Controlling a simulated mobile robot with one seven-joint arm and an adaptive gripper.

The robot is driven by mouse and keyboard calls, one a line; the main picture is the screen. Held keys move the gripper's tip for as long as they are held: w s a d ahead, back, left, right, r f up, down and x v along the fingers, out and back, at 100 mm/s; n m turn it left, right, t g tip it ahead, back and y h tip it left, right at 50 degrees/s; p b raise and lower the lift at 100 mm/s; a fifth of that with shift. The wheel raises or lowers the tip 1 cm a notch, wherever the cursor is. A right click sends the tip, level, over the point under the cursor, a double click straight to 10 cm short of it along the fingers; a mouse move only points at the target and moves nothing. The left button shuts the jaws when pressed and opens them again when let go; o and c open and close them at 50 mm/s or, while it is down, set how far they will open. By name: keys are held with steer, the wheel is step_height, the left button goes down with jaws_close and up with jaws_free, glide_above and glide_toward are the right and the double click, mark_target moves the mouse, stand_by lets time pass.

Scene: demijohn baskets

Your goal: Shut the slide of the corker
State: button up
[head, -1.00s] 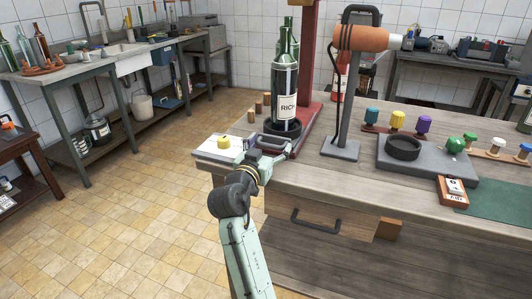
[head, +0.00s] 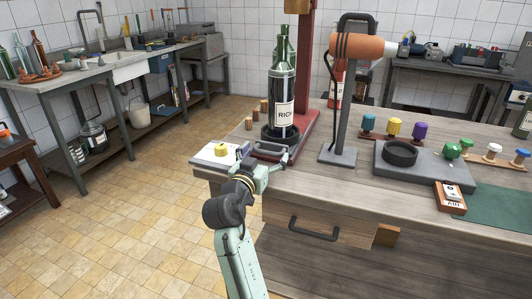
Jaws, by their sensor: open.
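The corker shows as a dark red upright (head: 303,75) on a red base at the left end of the workbench; its top is cut off by the frame. A dark green bottle (head: 281,85) with a white label stands upright on the base, in a black ring. A white plate with a yellow knob (head: 221,150) lies at the bench's left corner, left of the base. I cannot tell for sure which part is the slide. My gripper (head: 266,156) is open, just in front of the base, between the knob and the bottle's foot. I see nothing between its fingers.
A grey stand with an orange, hose-fitted tool (head: 356,46) rises right of the corker. Small wooden corks (head: 264,106) stand left of the bottle. A grey block with a black ring (head: 399,153) and coloured stoppers fill the right. The bench front between is clear.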

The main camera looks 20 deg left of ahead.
steer(key=s, duration=1)
steer(key=shift+s+a, duration=0.25)
steer(key=shift+s, duration=0.1)
